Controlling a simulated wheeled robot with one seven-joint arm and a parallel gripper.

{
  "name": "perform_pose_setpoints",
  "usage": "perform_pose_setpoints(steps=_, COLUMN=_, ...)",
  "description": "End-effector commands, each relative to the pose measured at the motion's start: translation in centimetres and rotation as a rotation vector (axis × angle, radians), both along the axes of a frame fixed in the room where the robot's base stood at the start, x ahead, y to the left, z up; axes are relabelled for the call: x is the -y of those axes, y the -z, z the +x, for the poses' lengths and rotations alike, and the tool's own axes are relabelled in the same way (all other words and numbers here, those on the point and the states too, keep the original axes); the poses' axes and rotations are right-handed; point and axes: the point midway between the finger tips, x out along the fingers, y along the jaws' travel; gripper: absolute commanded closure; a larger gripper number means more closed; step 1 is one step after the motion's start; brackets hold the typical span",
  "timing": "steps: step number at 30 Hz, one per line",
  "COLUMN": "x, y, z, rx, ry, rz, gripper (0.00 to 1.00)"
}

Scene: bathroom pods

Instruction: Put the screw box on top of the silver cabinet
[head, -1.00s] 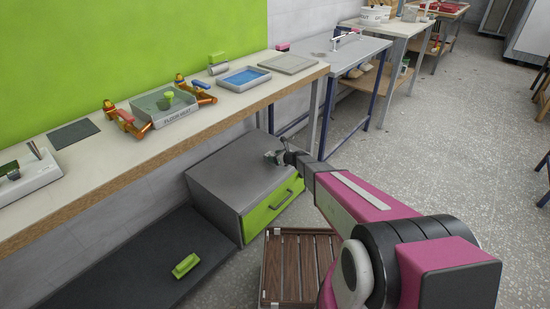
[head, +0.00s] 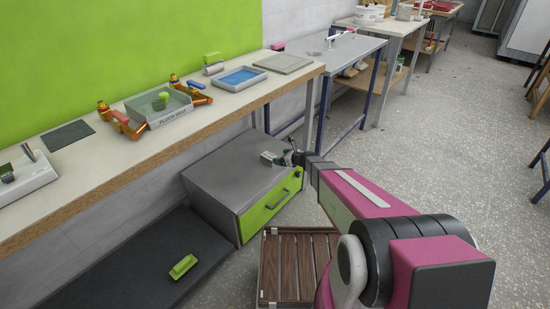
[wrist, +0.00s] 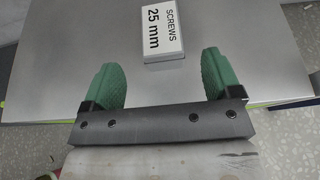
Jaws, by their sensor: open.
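The screw box (wrist: 162,34) is a small white block labelled "SCREWS 25 mm". In the wrist view it lies on the grey top of the silver cabinet (wrist: 55,60). My gripper (wrist: 160,75) is open, its two green fingers apart and pointing at the box. The box is centred between the finger lines and mostly beyond the tips, with no visible contact. In the head view my gripper (head: 282,158) is low over the right part of the cabinet (head: 222,172), which has a green drawer front.
A slatted wooden crate (head: 298,265) stands in front. A green block (head: 183,266) lies on a dark mat at left.

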Motion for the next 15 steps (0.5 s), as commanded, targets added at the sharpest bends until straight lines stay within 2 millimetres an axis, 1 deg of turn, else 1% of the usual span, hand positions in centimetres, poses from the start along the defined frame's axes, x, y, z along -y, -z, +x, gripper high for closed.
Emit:
perform_pose_setpoints(steps=1, x=0.8, y=-0.5, z=-0.8, rx=0.0, ry=0.002, rz=0.0, gripper=0.16)
perform_pose_setpoints(steps=6, x=2.3, y=-1.3, z=-1.9, rx=0.0, ry=0.001, rz=0.001, gripper=0.16)
perform_pose_setpoints(steps=11, x=2.9, y=-1.7, z=-2.5, rx=0.006, ry=-0.008, rz=-0.01, gripper=0.16)
perform_pose_setpoints(steps=14, x=3.0, y=-2.4, z=-3.6, rx=0.039, ry=-0.057, rz=-0.064, gripper=0.16)
perform_pose_setpoints(steps=15, x=3.0, y=-2.8, z=-4.3, rx=0.064, ry=-0.094, rz=-0.102, gripper=0.16)
